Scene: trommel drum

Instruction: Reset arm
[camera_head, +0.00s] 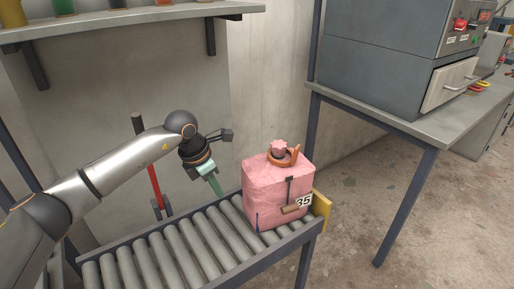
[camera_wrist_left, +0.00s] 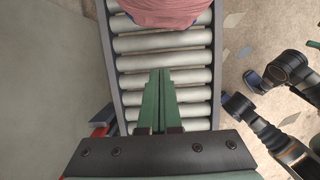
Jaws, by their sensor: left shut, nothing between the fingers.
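My left arm comes in from the left in the head view and reaches over the roller conveyor. My left gripper (camera_head: 215,186) is shut and empty, its green fingers pointing down above the rollers, to the left of a pink bag. In the left wrist view the closed green fingers (camera_wrist_left: 158,102) are side by side over the rollers, with nothing between them. The pink bag (camera_head: 270,195) stands upright on the conveyor with a tied neck and a "35" label. Its edge shows at the top of the left wrist view (camera_wrist_left: 165,10), apart from the fingers. My right gripper is not seen in the head view.
The roller conveyor (camera_head: 165,262) has a yellow stop (camera_head: 322,208) at its right end. A red-handled tool (camera_head: 154,188) stands behind it. A bench (camera_head: 400,122) with a grey cabinet (camera_head: 385,50) is at right. A shelf (camera_head: 130,18) hangs above. Open floor lies between conveyor and bench.

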